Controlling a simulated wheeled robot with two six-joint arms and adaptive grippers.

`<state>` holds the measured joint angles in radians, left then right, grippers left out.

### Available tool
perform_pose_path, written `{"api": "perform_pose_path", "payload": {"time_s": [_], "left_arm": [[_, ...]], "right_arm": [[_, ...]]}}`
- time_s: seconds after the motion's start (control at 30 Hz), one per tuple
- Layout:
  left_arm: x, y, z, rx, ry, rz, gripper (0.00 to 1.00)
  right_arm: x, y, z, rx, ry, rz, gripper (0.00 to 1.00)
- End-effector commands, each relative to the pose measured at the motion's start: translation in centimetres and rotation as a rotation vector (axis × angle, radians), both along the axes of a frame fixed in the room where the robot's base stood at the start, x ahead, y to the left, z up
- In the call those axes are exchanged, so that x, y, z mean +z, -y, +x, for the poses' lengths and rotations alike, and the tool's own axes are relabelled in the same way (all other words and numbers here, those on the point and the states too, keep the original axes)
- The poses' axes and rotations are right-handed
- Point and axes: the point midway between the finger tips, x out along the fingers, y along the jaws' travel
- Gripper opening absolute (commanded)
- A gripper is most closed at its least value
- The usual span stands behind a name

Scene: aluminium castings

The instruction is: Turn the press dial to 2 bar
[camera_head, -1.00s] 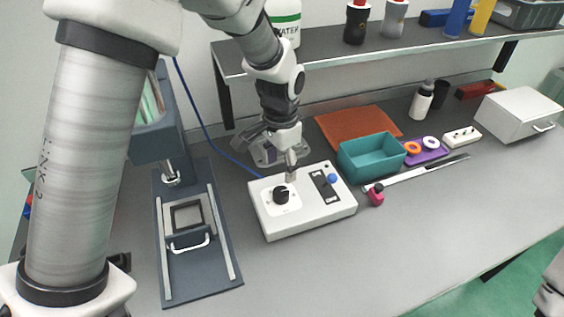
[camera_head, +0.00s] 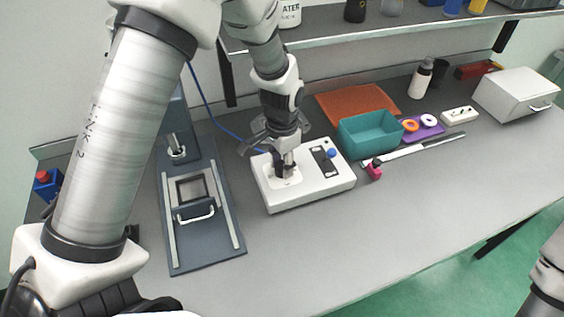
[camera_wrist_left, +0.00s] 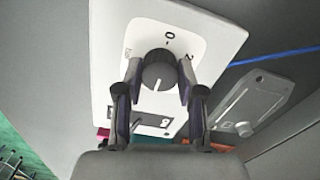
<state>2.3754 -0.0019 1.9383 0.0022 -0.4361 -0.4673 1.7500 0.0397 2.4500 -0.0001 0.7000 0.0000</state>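A pale line on the dial points toward the picture's bottom. The labels 0 and 2 show above and at the upper right. My right gripper is out of view.
The press (camera_head: 205,240) with its sliding frame stands left of the box. The front of the table is clear.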

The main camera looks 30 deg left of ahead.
Motion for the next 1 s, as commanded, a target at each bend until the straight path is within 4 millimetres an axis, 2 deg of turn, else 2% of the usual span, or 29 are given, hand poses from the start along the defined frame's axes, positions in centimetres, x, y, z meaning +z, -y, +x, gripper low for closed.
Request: {"api": "perform_pose_path", "payload": {"time_s": [0.47, 1.0], "left_arm": [[-0.1, 0.0, -0.1, 0.089, -0.004, -0.001, 0.03], [-0.1, 0.0, -0.1, 0.538, -0.006, 0.000, 0.03]], "right_arm": [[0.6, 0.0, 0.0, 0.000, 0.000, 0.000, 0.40], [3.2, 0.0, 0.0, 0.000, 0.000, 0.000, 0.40]]}}
